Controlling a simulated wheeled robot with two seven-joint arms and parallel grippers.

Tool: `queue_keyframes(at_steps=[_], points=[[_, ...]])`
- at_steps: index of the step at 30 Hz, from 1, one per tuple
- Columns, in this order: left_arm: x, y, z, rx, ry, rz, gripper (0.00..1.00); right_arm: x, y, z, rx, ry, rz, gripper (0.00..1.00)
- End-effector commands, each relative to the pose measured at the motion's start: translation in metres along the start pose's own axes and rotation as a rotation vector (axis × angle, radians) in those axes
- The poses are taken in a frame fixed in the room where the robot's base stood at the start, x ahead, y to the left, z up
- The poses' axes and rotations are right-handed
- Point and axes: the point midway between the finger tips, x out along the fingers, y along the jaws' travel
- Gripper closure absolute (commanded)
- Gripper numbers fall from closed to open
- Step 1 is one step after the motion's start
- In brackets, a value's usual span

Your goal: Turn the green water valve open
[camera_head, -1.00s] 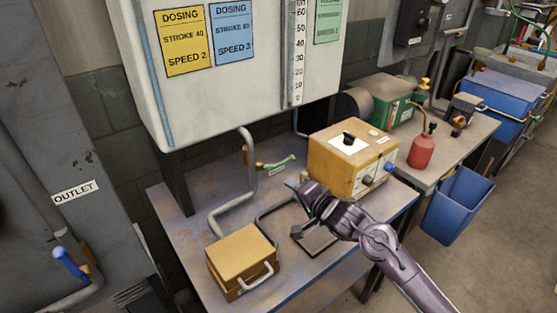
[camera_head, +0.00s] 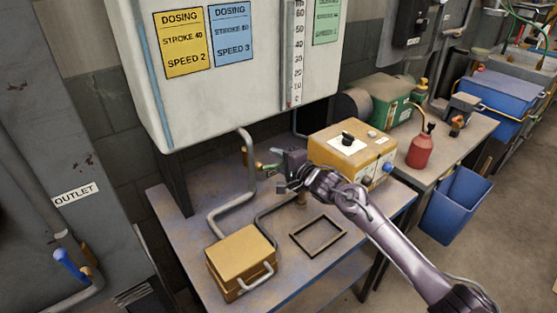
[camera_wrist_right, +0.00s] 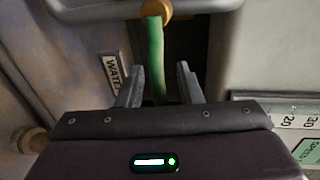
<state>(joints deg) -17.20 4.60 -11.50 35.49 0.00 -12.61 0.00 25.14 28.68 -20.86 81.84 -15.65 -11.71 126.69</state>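The green water valve lever (camera_head: 261,167) shows in the head view beside the grey pipe under the white tank, its right end hidden by my right gripper (camera_head: 280,178). In the right wrist view the green lever (camera_wrist_right: 156,50) hangs down from a brass fitting (camera_wrist_right: 155,10) on the pipe. It runs between the two fingers of my right gripper (camera_wrist_right: 159,72), which stand apart with a gap on each side. A label reading "WATE" (camera_wrist_right: 112,70) is left of the lever. My left gripper is in neither view.
A yellow box with a black knob (camera_head: 350,140) stands just right of my gripper. A lower yellow case (camera_head: 240,258) and an empty dark frame (camera_head: 318,236) are on the bench (camera_head: 185,240). The white tank (camera_head: 230,85) overhangs the bench. A blue-handled outlet valve (camera_head: 70,264) is far left.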

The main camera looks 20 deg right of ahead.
Motion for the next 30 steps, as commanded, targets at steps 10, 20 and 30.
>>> queue_keyframes(at_steps=[10, 20, 30], points=[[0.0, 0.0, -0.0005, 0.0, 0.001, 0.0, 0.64, 0.0009, 0.0002, 0.0001, 0.0, 0.0, 0.0, 0.79], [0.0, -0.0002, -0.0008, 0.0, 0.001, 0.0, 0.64, 0.0008, 0.0004, 0.0001, 0.0, 0.0, 0.001, 1.0], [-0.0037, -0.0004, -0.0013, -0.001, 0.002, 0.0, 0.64, 0.0002, -0.0023, 0.0003, -0.028, 0.006, 0.001, 1.0]])
